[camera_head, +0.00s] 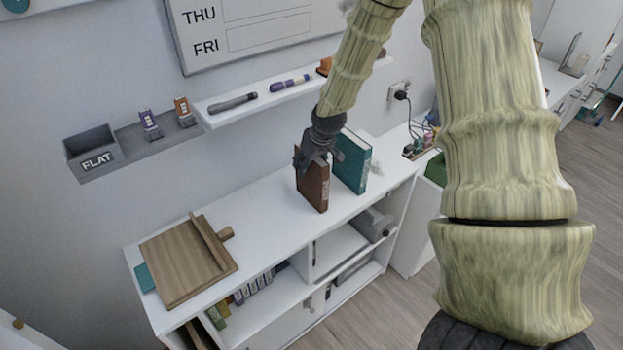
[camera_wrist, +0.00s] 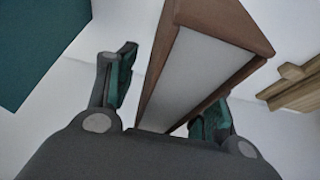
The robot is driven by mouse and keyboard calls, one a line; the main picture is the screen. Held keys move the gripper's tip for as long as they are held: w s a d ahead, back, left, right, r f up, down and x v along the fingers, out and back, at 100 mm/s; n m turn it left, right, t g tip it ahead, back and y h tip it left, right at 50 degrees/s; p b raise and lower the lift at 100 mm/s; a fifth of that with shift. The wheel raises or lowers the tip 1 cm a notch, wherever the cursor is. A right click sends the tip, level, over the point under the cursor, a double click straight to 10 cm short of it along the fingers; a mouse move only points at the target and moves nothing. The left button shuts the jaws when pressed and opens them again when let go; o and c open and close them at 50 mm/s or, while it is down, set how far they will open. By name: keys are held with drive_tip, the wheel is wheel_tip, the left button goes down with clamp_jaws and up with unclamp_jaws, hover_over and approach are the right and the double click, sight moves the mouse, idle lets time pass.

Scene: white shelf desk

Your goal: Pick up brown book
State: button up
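The brown book (camera_head: 312,187) stands upright on the white shelf desk in the head view. My gripper (camera_head: 318,156) is at its top edge, pointing down. In the wrist view the brown book (camera_wrist: 190,72) shows its pale page edge between the two fingers of my gripper (camera_wrist: 168,98). The fingers are apart, one on each side of the book. A gap shows between the left finger and the book. The right finger is close to the other cover and partly hidden by the book, so I cannot tell whether it touches.
A teal book (camera_head: 353,163) stands just right of the brown one; it also shows in the wrist view (camera_wrist: 35,40). A wooden board (camera_head: 185,262) lies at the desk's left end. A wall ledge (camera_head: 265,98) with markers is behind. The desk top (camera_head: 262,205) between board and book is clear.

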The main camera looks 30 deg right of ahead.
clamp_jaws()
idle(0.3)
